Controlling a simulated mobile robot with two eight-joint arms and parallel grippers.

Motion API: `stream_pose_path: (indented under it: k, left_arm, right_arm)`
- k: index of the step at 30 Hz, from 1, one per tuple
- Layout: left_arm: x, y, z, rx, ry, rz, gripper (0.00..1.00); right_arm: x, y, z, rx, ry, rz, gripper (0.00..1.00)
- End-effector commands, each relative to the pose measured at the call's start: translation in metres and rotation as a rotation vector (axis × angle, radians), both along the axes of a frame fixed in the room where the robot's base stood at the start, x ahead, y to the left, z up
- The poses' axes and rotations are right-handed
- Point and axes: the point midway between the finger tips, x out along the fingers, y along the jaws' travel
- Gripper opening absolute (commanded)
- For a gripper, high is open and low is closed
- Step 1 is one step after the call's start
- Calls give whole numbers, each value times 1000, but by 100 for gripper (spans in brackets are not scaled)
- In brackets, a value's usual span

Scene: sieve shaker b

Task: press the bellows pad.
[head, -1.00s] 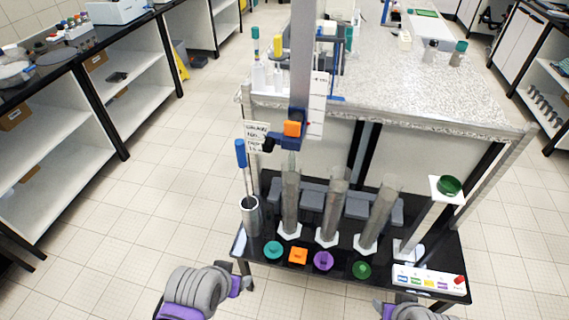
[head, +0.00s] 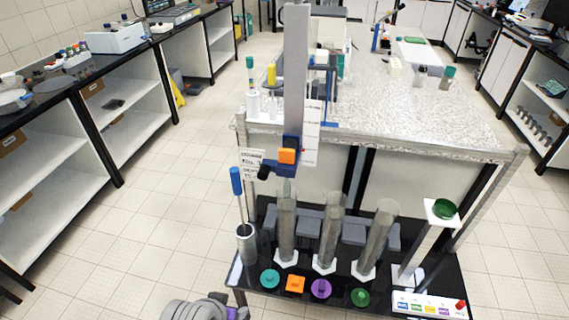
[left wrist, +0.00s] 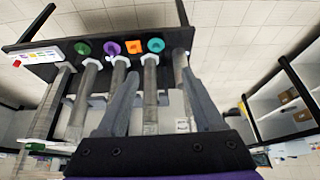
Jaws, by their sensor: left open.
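I cannot tell for sure which part is the bellows pad. On the black bench top (head: 415,302) lie small coloured pieces: a teal cap (head: 269,278), a square orange piece (head: 294,285), a purple cap (head: 320,289) and a green cap (head: 360,297). They also show in the left wrist view, with the teal one (left wrist: 156,45) rightmost. My left gripper (left wrist: 160,75) is open and empty. Its fingers point towards the clear cylinders, with gaps I cannot judge. In the head view only part of my left arm shows at the bottom edge. My right gripper is out of view.
Clear cylinders (head: 330,232) stand behind the caps. A tube holding a blue-handled rod (head: 236,182) is at left. A tall grey post (head: 296,70) carries an orange-marked clamp. At right are a stand with a green dish (head: 444,208) and a label strip with a red knob (head: 461,304).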

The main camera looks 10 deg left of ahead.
Motion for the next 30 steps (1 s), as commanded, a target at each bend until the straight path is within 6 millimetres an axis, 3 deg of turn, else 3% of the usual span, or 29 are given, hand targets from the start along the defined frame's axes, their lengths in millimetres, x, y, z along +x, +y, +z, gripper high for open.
stream_pose_path:
  k: [14, 20, 25, 26, 30]
  left_arm:
    - [0, 0, 0, 0, 0, 0, 69]
    - [8, -6, 2, -50, -29, 49, 34]
    - [41, -27, 14, -271, -139, 257, 4]
    - [49, -32, 18, -331, -162, 307, 0]
    - [85, -54, 38, -647, -254, 562, 0]
  right_arm:
    - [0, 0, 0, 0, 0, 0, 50]
    - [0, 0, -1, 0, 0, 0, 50]
    - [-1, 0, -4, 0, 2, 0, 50]
    - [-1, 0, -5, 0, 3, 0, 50]
    - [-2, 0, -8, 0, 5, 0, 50]
